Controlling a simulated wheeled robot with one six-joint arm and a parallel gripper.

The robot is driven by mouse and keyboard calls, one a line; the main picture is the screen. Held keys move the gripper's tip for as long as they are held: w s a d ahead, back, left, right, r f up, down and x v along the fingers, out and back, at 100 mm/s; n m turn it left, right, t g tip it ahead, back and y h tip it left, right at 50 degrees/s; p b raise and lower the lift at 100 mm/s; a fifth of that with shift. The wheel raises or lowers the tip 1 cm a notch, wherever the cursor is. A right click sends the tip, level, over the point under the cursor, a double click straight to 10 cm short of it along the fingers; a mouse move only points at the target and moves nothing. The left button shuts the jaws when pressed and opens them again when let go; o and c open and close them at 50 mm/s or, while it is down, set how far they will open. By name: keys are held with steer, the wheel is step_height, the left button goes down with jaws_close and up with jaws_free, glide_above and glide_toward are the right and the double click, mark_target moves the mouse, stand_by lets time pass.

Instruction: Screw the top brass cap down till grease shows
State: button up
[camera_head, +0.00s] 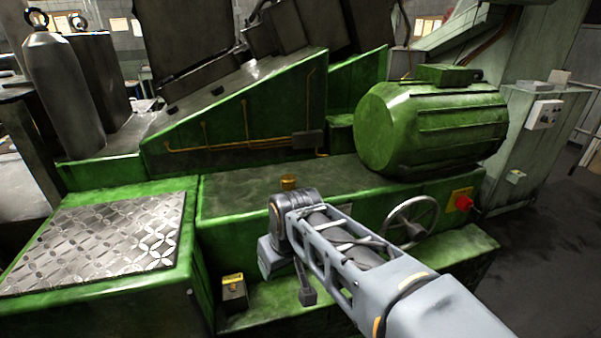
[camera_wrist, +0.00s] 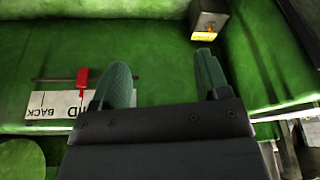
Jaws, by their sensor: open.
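A small brass cap (camera_head: 289,183) stands on the green machine ledge in the head view, just behind my arm's elbow-like joint. Its lower part is close to or behind the arm, and I cannot see any grease at it. In the wrist view my gripper (camera_wrist: 162,65) is open, its two green fingers well apart with nothing between them. It is over green machine surface, between a red lever and a dark box. No brass cap shows in the wrist view. My fingers cannot be made out clearly in the head view.
A red lever (camera_wrist: 83,77) sits over a white label reading "BACK" (camera_wrist: 60,104). A dark box with a yellow top (camera_head: 233,290) stands on the lower step; it also shows in the wrist view (camera_wrist: 205,22). A handwheel (camera_head: 411,222) and red button (camera_head: 463,202) are right of my arm.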

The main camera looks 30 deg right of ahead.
steer(key=w+d+r+n+y+p, duration=0.1)
steer(key=w+d+r, duration=0.2)
steer(key=w+r, duration=0.25)
steer(key=w+d+r+n, duration=0.2)
steer(key=w+d+r, duration=0.15)
steer(key=r, duration=0.35)
steer(key=n+y, duration=0.1)
steer(key=n, duration=0.2)
glide_toward(288, 177)
steer(key=x, duration=1)
steer(key=shift+s+f, duration=0.1)
steer(key=c, duration=0.9)
steer(key=shift+c, duration=0.2)
